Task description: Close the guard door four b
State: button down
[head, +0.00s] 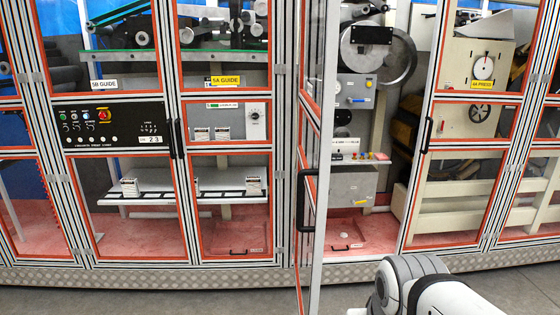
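An open guard door (318,165) stands swung out toward me in the middle of the head view, seen nearly edge-on. It has a black handle (301,199) and orange-red edging. The doorway (375,215) to its right is open, showing the machine inside. I cannot read a door number on it, so I cannot tell if it is four b. My arm, white and black, shows at the bottom right, in front of the guard wall and apart from the door. My gripper is not visible.
Shut framed guard panels with black handles (427,135) stand on both sides of the doorway. A control panel (115,124) is at the left. A metal tread-plate sill (150,278) runs along the bottom. Grey floor (200,303) lies clear in front.

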aim_at(320, 20)
jog(key=u, duration=0.05)
jog(key=i, duration=1)
jog(key=u, duration=0.05)
